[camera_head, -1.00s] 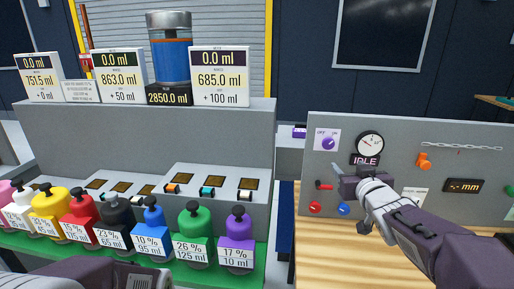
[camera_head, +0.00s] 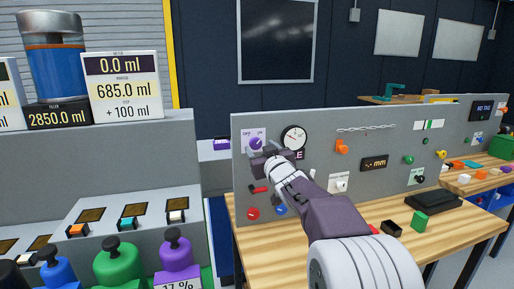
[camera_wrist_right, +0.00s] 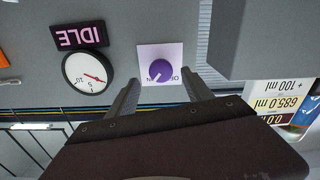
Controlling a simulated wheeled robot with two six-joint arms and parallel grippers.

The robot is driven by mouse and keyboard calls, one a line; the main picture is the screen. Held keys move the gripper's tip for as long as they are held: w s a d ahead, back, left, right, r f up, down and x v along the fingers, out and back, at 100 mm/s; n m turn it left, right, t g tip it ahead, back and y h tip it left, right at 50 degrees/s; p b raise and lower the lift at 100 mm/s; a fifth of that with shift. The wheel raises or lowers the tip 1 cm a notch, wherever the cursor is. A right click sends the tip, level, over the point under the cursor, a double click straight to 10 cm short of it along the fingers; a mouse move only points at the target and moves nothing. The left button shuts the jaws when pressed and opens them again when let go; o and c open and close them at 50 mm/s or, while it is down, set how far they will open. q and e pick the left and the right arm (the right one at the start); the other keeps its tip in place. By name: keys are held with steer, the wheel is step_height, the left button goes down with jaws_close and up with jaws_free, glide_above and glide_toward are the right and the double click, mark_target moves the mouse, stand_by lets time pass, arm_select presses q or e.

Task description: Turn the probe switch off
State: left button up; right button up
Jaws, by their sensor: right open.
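The probe switch is a purple knob (camera_head: 256,143) on a white OFF/ON plate, at the upper left of the grey panel (camera_head: 385,190). It also shows in the right wrist view (camera_wrist_right: 161,70), upside down, with its white mark towards the ON side. My right gripper (camera_head: 262,160) is just in front of and below the knob in the head view. In the right wrist view its two fingers (camera_wrist_right: 161,84) are apart, with the knob between and beyond their tips. I cannot tell whether they touch the panel. My left gripper is not in view.
A round dial (camera_head: 293,137) and an IDLE sign (camera_wrist_right: 79,36) sit beside the switch. A red lever (camera_head: 259,189) and red and blue buttons are below. A stepped grey bench (camera_head: 100,150) with coloured bottles stands left. A wooden table (camera_head: 450,225) lies in front of the panel.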

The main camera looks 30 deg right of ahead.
mark_target(256, 144)
steer(key=x, duration=0.4)
steer(key=shift+a, duration=0.1)
jaws_close()
